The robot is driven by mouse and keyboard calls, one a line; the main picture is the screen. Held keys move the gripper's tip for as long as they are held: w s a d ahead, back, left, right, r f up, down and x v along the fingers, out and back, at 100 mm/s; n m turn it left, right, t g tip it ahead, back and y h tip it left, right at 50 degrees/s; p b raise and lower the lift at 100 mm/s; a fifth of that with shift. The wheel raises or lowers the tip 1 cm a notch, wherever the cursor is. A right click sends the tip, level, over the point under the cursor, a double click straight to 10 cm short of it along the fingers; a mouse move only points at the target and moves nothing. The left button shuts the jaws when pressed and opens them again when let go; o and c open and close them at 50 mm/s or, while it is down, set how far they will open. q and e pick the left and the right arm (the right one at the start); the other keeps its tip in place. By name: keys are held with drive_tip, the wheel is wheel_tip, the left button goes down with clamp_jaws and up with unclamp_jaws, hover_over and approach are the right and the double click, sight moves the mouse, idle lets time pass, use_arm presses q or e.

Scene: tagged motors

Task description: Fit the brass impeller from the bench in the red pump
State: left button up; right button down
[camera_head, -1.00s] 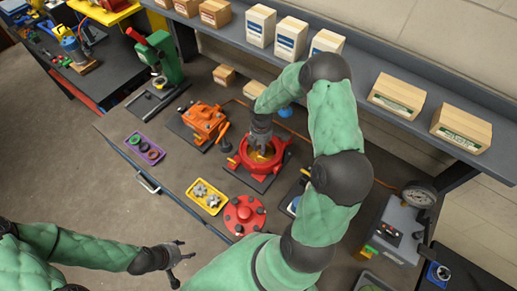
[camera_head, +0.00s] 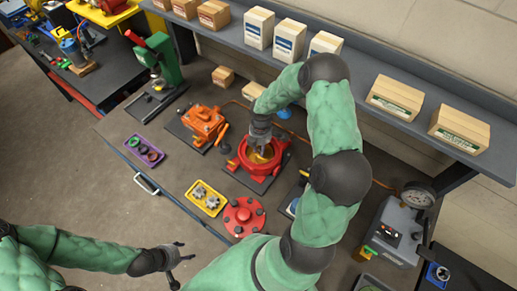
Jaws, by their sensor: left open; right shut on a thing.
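The red pump (camera_head: 243,158) stands open on a dark base plate in the middle of the bench. My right gripper (camera_head: 262,146) points down into its round opening from above. It is shut on the brass impeller (camera_head: 258,157), which shows as a yellow-gold patch inside the pump's rim. The gripper hides part of the impeller, and I cannot tell whether it is fully seated. My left gripper (camera_head: 183,254) is open and empty, low in front of the bench.
A red round cover (camera_head: 243,216) lies in front of the pump. Nearby are a yellow tray (camera_head: 206,211) of metal gears, a purple tray (camera_head: 132,154) of rings, an orange pump (camera_head: 206,121) and a green press (camera_head: 168,61). A shelf (camera_head: 360,76) with boxes runs behind.

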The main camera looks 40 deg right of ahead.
drive_tip(key=shift+f+b, duration=0.35)
drive_tip(key=shift+f, duration=0.1)
drive_tip(key=shift+a+f+b, duration=0.25)
drive_tip(key=shift+f+b, duration=0.1)
drive_tip(key=shift+f, duration=0.05)
drive_tip(key=c, duration=0.9)
unclamp_jaws()
drive_tip(key=shift+c, duration=0.2)
